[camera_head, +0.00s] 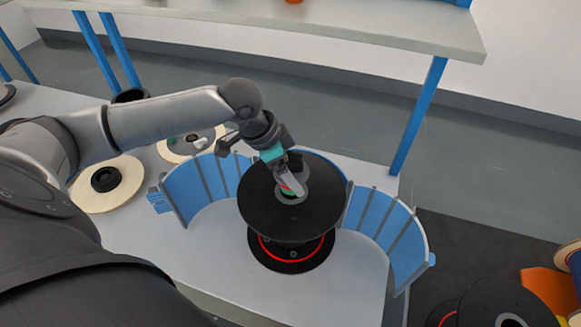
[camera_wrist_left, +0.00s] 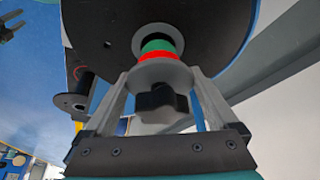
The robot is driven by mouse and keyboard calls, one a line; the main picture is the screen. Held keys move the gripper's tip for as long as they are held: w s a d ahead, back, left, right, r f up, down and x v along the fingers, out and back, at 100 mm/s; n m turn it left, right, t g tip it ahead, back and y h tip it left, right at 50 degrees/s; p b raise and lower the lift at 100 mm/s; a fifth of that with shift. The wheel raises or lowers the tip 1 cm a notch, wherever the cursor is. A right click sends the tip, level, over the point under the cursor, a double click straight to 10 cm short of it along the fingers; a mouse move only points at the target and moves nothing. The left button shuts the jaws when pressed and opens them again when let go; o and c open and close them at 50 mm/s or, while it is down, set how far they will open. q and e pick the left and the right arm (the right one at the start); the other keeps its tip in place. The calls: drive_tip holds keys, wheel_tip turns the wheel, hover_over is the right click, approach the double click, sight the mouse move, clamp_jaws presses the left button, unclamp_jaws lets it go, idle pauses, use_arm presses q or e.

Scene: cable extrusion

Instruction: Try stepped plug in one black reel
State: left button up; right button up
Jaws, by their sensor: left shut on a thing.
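The black reel (camera_head: 262,215) stands upright on the table, its wide top flange facing up. A lower black disc with a red ring shows beneath it. My left gripper (camera_head: 290,183) reaches over the flange from the back and is shut on the stepped plug (camera_head: 286,190) at the reel's centre. In the left wrist view the plug (camera_wrist_left: 160,70) has a grey disc, red and green steps and a dark knob. Its green end is at the hub hole of the reel (camera_wrist_left: 210,25); how far in is unclear. My right gripper is not seen.
Blue curved panels (camera_head: 197,187) flank the reel, with another set (camera_head: 385,225) at right. A cream reel (camera_head: 130,182) lies at left on the grey table (camera_head: 210,260). A raised shelf (camera_head: 400,30) spans the back. More reels (camera_head: 500,300) sit lower right.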

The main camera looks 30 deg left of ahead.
use_arm(q)
drive_tip(key=shift+f, duration=0.7)
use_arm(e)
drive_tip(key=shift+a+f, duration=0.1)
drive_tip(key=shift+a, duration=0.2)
use_arm(q)
drive_tip(key=shift+f+b, duration=0.55)
drive_tip(key=shift+f, duration=0.7)
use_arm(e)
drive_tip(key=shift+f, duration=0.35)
use_arm(q)
drive_tip(key=o, duration=1.2)
drive_tip(key=shift+c, duration=0.2)
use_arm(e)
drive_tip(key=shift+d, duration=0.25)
use_arm(q)
drive_tip(key=p+v, duration=0.4)
drive_tip(key=v, duration=1.1)
drive_tip(key=shift+r, duration=0.2)
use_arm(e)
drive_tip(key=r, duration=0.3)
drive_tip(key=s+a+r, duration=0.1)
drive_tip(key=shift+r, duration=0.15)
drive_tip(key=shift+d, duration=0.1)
